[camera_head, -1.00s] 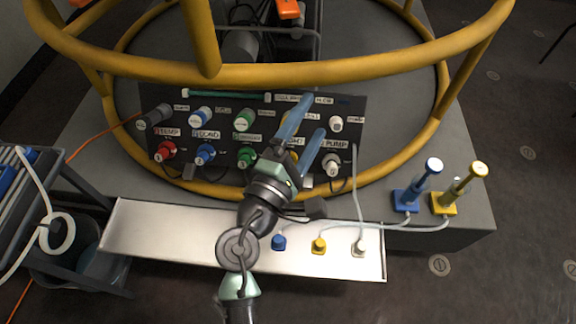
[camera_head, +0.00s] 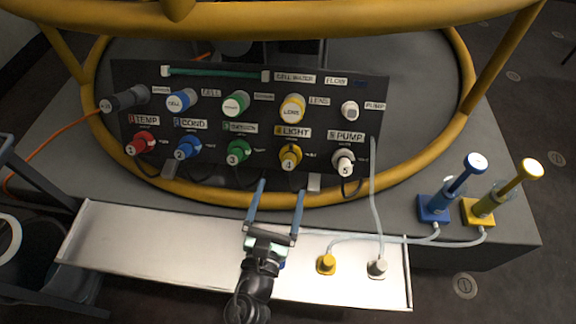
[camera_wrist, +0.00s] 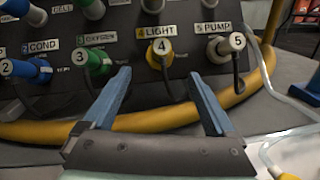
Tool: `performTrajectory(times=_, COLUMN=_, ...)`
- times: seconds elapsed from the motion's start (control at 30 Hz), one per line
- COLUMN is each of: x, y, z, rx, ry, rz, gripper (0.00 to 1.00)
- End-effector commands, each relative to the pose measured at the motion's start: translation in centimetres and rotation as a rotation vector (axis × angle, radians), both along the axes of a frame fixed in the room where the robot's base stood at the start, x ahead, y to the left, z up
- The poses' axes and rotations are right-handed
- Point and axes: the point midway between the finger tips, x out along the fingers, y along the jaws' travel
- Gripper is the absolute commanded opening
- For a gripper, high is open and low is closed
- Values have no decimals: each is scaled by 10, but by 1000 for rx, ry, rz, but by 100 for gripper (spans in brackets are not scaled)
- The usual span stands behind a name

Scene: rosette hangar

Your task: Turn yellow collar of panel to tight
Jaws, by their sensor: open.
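The black panel (camera_head: 215,112) stands inside the yellow ring frame. Its yellow collar (camera_head: 290,156), marked 4, sits under the LIGHT label in the lower row; it also shows in the wrist view (camera_wrist: 160,52). A second yellow-ringed part (camera_head: 292,108), marked LENS, is directly above it. My gripper (camera_head: 280,187) is open and empty, its two blue fingers pointing at the panel, below and slightly left of the yellow collar. In the wrist view my gripper (camera_wrist: 160,92) has the collar above and beyond the gap between its fingertips, apart from both. The collar's tight mark cannot be read.
The red (camera_head: 140,144), blue (camera_head: 187,148), green (camera_head: 239,152) and white (camera_head: 343,161) collars share the lower row. Cables hang below them. The yellow frame ring (camera_head: 400,176) crosses in front. A white tray (camera_head: 150,240) lies below; blue and yellow pump-like stands (camera_head: 478,210) are right.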

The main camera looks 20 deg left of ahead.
Motion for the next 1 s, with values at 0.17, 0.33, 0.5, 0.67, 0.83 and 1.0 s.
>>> performTrajectory(times=0.17, x=38, y=7, z=-2, rx=3, ry=-2, rz=-2, gripper=91)
performTrajectory(times=0.33, x=63, y=11, z=-1, rx=3, ry=-1, rz=-1, gripper=91)
performTrajectory(times=0.5, x=75, y=13, z=0, rx=2, ry=-1, rz=0, gripper=91)
performTrajectory(times=0.67, x=79, y=14, z=0, rx=2, ry=1, rz=-1, gripper=91)
performTrajectory(times=0.83, x=78, y=14, z=0, rx=2, ry=0, rz=0, gripper=91)
performTrajectory(times=1.0, x=78, y=14, z=0, rx=2, ry=0, rz=0, gripper=64)
